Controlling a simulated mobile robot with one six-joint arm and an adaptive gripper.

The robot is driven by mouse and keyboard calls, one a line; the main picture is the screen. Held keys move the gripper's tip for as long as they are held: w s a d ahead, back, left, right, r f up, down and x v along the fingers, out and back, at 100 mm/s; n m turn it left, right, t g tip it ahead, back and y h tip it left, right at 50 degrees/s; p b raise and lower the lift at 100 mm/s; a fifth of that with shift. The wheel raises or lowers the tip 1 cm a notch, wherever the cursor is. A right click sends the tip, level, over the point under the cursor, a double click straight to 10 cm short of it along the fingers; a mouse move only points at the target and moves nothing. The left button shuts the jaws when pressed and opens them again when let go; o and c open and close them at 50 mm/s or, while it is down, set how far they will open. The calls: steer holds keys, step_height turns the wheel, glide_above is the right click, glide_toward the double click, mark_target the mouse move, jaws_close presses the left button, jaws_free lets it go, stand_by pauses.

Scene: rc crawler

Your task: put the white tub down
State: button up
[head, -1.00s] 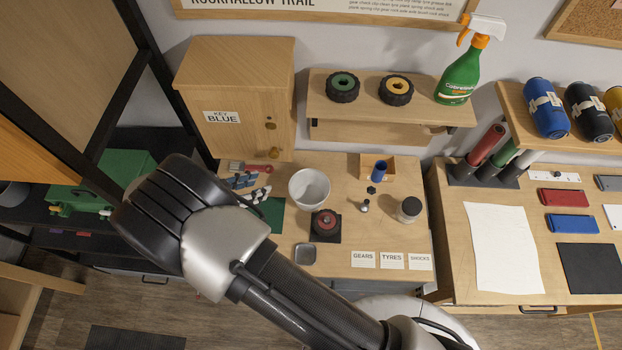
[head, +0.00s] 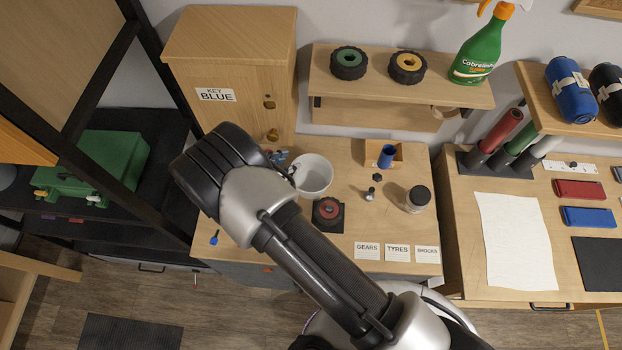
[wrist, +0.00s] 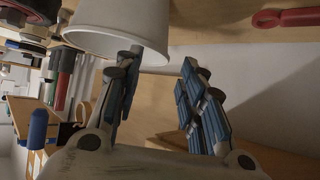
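The white tub (head: 317,178) stands upright on the wooden bench, just right of my gripper (head: 284,163), which is mostly behind my arm in the head view. In the wrist view the tub (wrist: 115,22) shows at the top with its rim facing down the picture. My gripper (wrist: 160,62) is open there, with a wide empty gap between its blue pads. The left finger overlaps the tub's rim; I cannot tell whether it touches. The right finger is clear of the tub.
A red-centred part on a black pad (head: 327,212) sits close in front of the tub. A jar (head: 417,199), small metal parts and a wooden holder with a blue cylinder (head: 386,156) stand to the right. The cabinet (head: 232,80) rises behind my gripper. A red-handled tool (wrist: 288,17) lies nearby.

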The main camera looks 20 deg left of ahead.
mark_target(304, 159)
steer(key=x, duration=0.6)
steer(key=shift+w+d+f, duration=0.1)
steer(key=shift+w+f, duration=0.1)
steer(key=shift+w, duration=0.05)
steer(key=shift+r, duration=0.1)
jaws_close()
